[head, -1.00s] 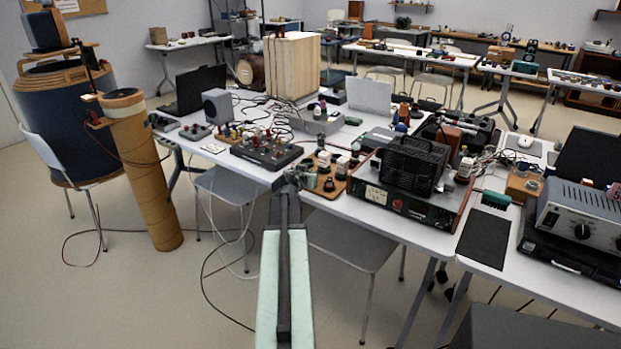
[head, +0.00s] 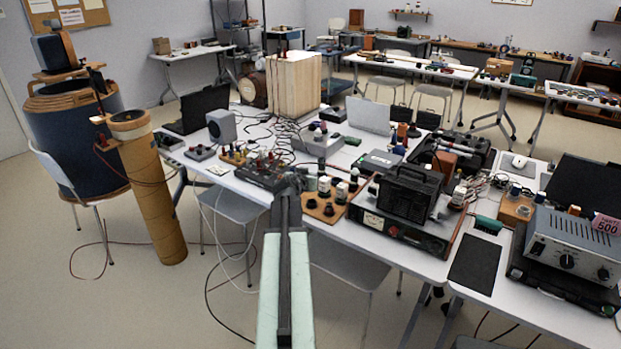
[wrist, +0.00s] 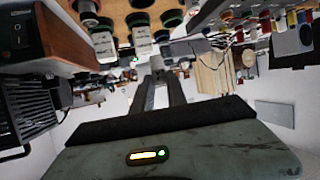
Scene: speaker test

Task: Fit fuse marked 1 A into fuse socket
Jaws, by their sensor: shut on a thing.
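My gripper (head: 290,180) is at the end of my outstretched arm, by the table's near edge. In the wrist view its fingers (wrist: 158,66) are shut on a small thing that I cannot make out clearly. A wooden board (head: 338,212) lies just right of my gripper in the head view. It carries white labelled fuse-like pieces (head: 324,186) and round black sockets (head: 328,209). In the wrist view, which looks upside down, white pieces with dark green rims (wrist: 141,38) hang at the top. No 1 A marking is readable.
A black-fronted device (head: 390,228) stands right of the board. A black box with terminals (head: 258,178) is at the left. A grey instrument (head: 575,245) stands at the far right. A cardboard column (head: 155,205) and chairs (head: 228,197) stand near the table.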

